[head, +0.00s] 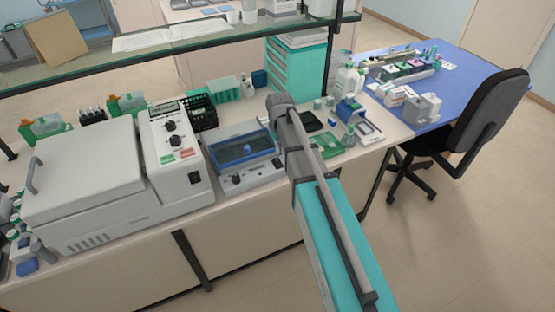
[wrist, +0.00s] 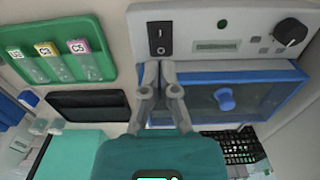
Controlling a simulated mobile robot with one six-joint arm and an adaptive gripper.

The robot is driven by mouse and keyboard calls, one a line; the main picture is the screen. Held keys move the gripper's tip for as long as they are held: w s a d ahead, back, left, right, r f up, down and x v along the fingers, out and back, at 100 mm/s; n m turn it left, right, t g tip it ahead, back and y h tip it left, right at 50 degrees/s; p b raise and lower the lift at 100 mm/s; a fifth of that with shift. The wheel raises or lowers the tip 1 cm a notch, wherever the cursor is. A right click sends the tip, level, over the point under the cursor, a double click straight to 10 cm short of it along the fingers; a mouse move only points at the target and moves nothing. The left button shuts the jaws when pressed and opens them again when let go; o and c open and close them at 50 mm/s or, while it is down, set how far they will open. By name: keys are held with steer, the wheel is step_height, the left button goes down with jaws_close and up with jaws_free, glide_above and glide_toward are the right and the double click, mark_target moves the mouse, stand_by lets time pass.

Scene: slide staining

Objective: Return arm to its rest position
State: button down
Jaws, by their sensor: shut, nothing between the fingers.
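My gripper (wrist: 158,66) shows in the wrist view with its two grey fingers close together and nothing between them. It points at the front of a grey device with a blue-framed lid (wrist: 285,98). I cannot tell how far the fingertips are from it. In the head view my arm reaches up over the bench, just right of the same blue-lidded device (head: 237,150). The gripper itself is hidden behind the arm there.
In the wrist view a green tray (wrist: 97,68) holds several labelled slides, beside a black pad (wrist: 88,104). In the head view a large white machine (head: 85,170) fills the bench's left. A glass shelf (head: 215,40) spans above. A chair (head: 490,115) stands right; the front floor is clear.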

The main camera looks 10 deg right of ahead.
steer(key=shift+s+r, duration=0.15)
stand_by(0.3)
steer(key=s+d+m, duration=0.3)
steer(key=s, duration=1.5)
steer(key=shift+d, duration=0.15)
